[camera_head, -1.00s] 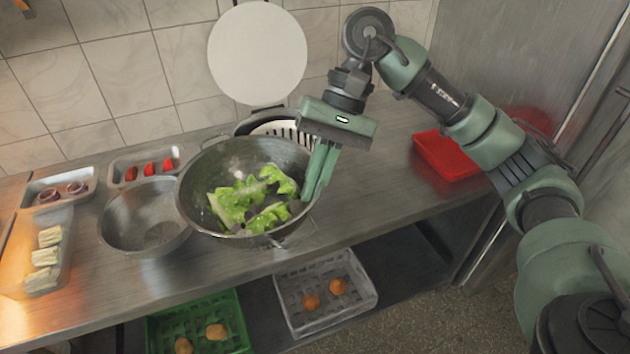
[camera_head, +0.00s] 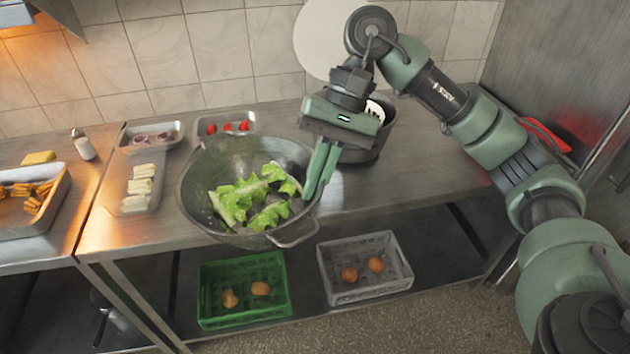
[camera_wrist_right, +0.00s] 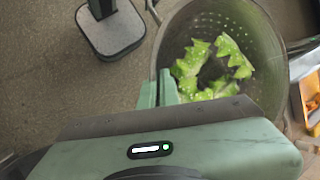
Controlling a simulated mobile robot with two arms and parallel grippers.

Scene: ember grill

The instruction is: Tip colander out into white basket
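The metal colander (camera_head: 200,200) holds green lettuce leaves (camera_head: 250,200) and is roughly level. My right gripper (camera_head: 314,188) is shut on the colander's right rim. In the right wrist view the fingers (camera_wrist_right: 158,92) meet the rim of the colander (camera_wrist_right: 262,40), with the lettuce (camera_wrist_right: 214,66) inside. The colander appears raised in front of the counter's front edge. A pale grey-white basket (camera_head: 398,280) with brown round items stands on the lower shelf, below and right of the colander. My left gripper is not in view.
A green crate (camera_head: 243,318) stands left of the pale basket. On the counter (camera_head: 420,180) are small trays (camera_head: 152,137) and a dark pot (camera_head: 375,140) behind my gripper. A tray of orange food (camera_head: 30,200) is at far left. The counter's right side has free room.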

